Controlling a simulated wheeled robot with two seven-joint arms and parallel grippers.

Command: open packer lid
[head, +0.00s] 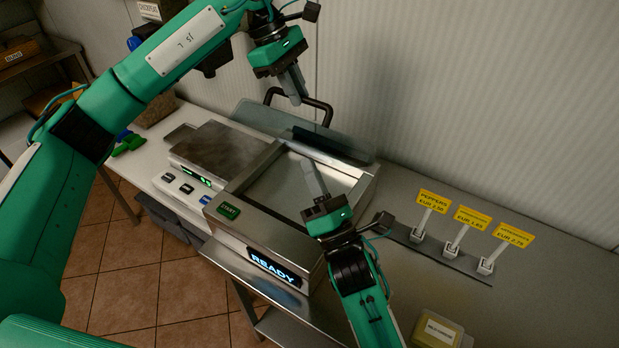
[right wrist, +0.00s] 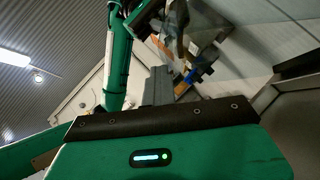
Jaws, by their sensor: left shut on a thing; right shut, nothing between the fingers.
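The packer (head: 262,262) is a steel machine on the counter with a lit READY display and a green START button (head: 229,210). Its lid (head: 262,117) is a grey, see-through panel raised at the back, and the open chamber (head: 275,186) shows in front of it. My left gripper (head: 297,92) is shut on the lid's black handle (head: 325,108) at the lid's upper edge. My right gripper (head: 313,172) is shut and empty above the chamber. Its fingers also show in the right wrist view (right wrist: 158,88).
A scale (head: 209,148) with a steel plate stands left of the packer. Several yellow price tags (head: 470,217) stand on a rail at the right. A yellowish tub (head: 436,330) is at the front right. A ribbed wall (head: 430,90) closes off the back.

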